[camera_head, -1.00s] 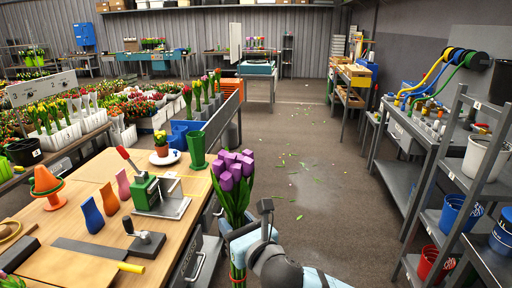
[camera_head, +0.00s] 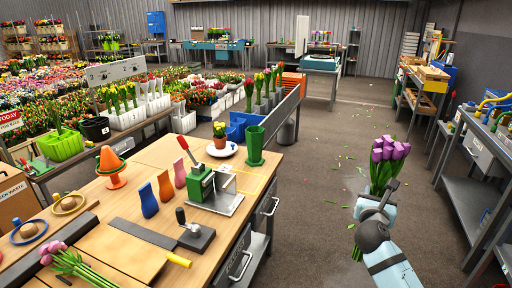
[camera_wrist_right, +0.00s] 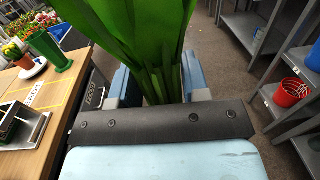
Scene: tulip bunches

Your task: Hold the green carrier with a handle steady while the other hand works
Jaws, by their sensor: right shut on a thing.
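My right gripper (camera_head: 376,208) is shut on the green stems of a bunch of purple tulips (camera_head: 388,150), held upright over the floor, to the right of the wooden bench. In the right wrist view, the green leaves (camera_wrist_right: 140,40) stand between the two fingers. A lime-green open box (camera_head: 60,147) with a plant in it stands at the left, behind the wooden bench. I cannot make out a handle on it, so I cannot tell whether it is the carrier. My left gripper is not in view.
The wooden bench (camera_head: 150,240) bears a green press (camera_head: 203,183), a green vase (camera_head: 255,146), small colored vases and pink tulips (camera_head: 68,262). Grey shelving (camera_head: 470,205) stands at the right. The floor (camera_head: 310,190) between is open, with scattered leaf bits.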

